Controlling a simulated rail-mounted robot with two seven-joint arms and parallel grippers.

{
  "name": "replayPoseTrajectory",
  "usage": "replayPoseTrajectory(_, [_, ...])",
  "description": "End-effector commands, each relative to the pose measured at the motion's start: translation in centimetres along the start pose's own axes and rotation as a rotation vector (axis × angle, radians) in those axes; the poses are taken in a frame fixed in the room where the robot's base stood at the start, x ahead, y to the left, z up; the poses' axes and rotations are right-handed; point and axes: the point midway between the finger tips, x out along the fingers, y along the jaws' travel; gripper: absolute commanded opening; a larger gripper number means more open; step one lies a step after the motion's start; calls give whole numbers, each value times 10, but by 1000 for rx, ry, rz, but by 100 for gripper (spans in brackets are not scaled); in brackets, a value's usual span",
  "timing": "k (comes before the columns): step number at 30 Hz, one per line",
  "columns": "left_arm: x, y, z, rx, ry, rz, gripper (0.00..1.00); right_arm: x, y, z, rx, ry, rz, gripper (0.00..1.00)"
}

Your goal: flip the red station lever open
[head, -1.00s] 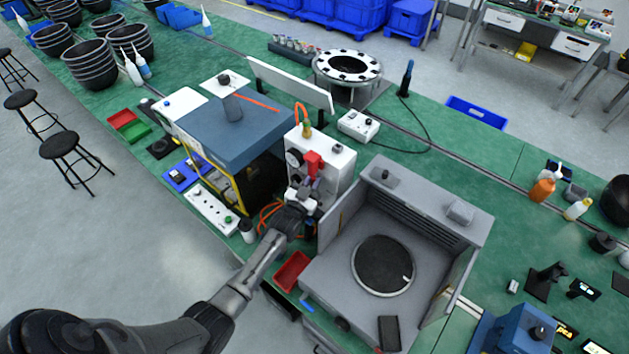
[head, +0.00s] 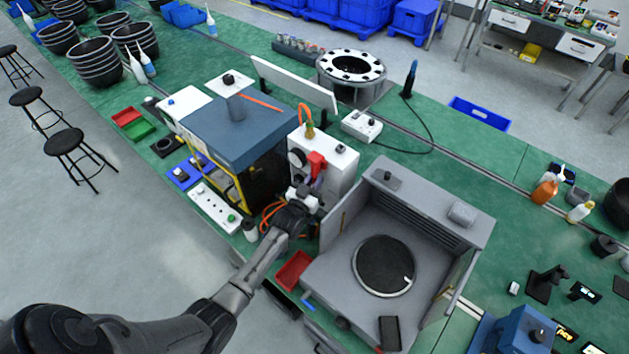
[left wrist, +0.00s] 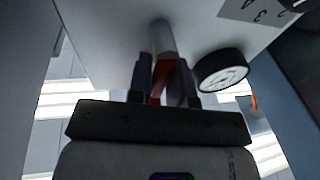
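The white station box (head: 333,160) stands on the green bench and has a red part (head: 316,163) on its front. My left gripper (head: 303,193) is at the front of this box, just below the red part. In the left wrist view the red lever (left wrist: 159,82) lies between the two dark fingers of my left gripper (left wrist: 164,80), tilted, below a grey cylinder (left wrist: 161,38). The fingers stand apart with the lever between them. Whether they press on it I cannot tell. My right gripper is not in view.
A round gauge (left wrist: 221,70) is close to the right finger. A blue-topped machine (head: 238,128) stands left of the station, and a grey open-topped enclosure (head: 340,262) stands close on its right. Orange hoses (head: 270,213) and a red tray (head: 293,270) lie near my forearm.

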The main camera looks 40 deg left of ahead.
Motion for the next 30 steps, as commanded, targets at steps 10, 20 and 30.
replayPoseTrajectory(10, [0,0,0,3,0,0,41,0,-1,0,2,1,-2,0])
replayPoseTrajectory(20, [-20,0,2,3,-1,1,41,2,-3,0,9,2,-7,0])
replayPoseTrajectory(30, [-88,0,2,3,-1,0,41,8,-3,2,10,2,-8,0])
